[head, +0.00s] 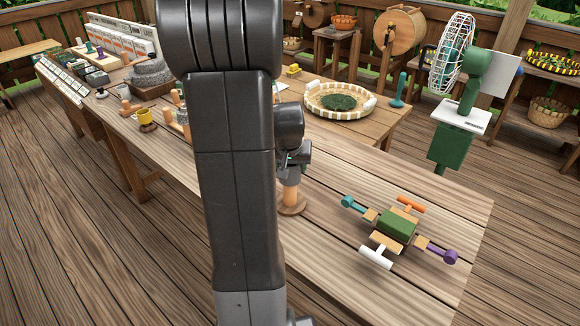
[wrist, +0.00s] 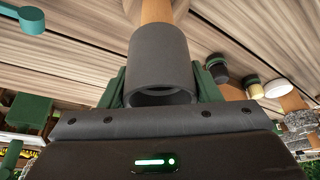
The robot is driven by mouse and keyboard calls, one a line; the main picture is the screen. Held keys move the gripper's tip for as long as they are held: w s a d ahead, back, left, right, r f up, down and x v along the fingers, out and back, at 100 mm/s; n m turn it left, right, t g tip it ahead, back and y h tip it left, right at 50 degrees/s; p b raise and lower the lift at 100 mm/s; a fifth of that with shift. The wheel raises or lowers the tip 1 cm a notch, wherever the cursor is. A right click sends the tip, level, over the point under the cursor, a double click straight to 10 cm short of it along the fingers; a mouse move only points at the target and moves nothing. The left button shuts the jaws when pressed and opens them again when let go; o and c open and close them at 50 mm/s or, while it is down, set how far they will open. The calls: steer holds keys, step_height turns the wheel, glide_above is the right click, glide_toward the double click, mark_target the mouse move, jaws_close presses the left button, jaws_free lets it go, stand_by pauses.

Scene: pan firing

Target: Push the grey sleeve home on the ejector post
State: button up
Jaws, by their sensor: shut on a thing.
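The grey sleeve (wrist: 160,57) is a short, thick tube held between the green fingers of my gripper (wrist: 162,85) in the wrist view. Its near opening faces the camera and looks dark inside. The wooden ejector post (wrist: 156,10) lies in line with the sleeve's far end; I cannot tell how far it reaches inside. In the head view, my gripper (head: 294,160) is above the tan post (head: 290,194), which stands upright on a round wooden base (head: 292,209) on the table. My arm covers much of this area, and the sleeve is hard to make out there.
A green block (head: 397,226) with teal, orange, purple and white handles around it sits to the right on the table (head: 330,255). A round woven tray (head: 340,99) is behind. A yellow spool (head: 146,117) and wooden pieces stand left of my arm. A fan stands at the right.

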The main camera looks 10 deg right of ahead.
steer(key=shift+f, duration=0.15)
steer(key=shift+f+b, duration=0.35)
steer(key=shift+b, duration=0.1)
steer(key=o, duration=1.2)
steer(key=v, duration=1.4)
steer(key=shift+s+f, duration=0.1)
